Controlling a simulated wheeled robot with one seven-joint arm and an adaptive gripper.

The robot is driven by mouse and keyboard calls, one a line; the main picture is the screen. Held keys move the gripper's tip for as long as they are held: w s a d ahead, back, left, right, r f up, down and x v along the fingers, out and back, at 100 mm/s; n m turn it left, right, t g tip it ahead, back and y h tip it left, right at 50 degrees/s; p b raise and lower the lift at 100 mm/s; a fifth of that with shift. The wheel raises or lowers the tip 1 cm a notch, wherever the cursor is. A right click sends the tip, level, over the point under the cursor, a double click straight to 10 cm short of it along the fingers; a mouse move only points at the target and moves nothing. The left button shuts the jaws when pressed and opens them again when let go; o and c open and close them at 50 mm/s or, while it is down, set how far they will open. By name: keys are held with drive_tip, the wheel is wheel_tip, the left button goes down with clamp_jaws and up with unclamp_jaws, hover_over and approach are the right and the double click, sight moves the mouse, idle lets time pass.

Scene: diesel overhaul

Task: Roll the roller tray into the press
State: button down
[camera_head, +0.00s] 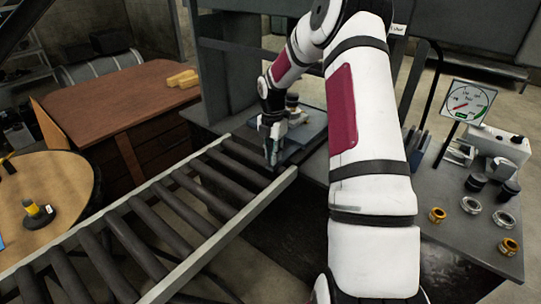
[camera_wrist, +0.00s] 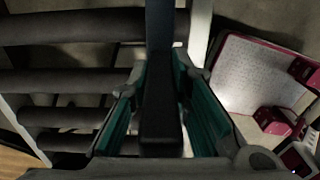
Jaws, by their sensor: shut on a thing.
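The roller tray (camera_head: 312,122) is a flat grey plate with a dark cylindrical part on it. It sits at the far end of the roller conveyor (camera_head: 186,178), between the uprights of the dark grey press (camera_head: 225,75). My gripper (camera_head: 272,155) is at the tray's near edge, pointing down. In the wrist view, its teal-padded fingers (camera_wrist: 160,115) are shut on a dark bar (camera_wrist: 160,75), which appears to be the tray's handle. My arm hides the right part of the press and perhaps part of the tray.
A dial gauge (camera_head: 467,103) stands on the grey bench at right, with several rings and small parts nearby. A brown desk (camera_head: 120,100) stands left of the press. A round wooden table (camera_head: 60,190) is beside the conveyor. The near rollers are bare.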

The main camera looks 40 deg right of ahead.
drive_tip(key=shift+d, duration=0.35)
drive_tip(key=c, duration=1.5)
unclamp_jaws()
drive_tip(key=shift+a, duration=0.1)
wheel_tip(320, 180, up, 12)
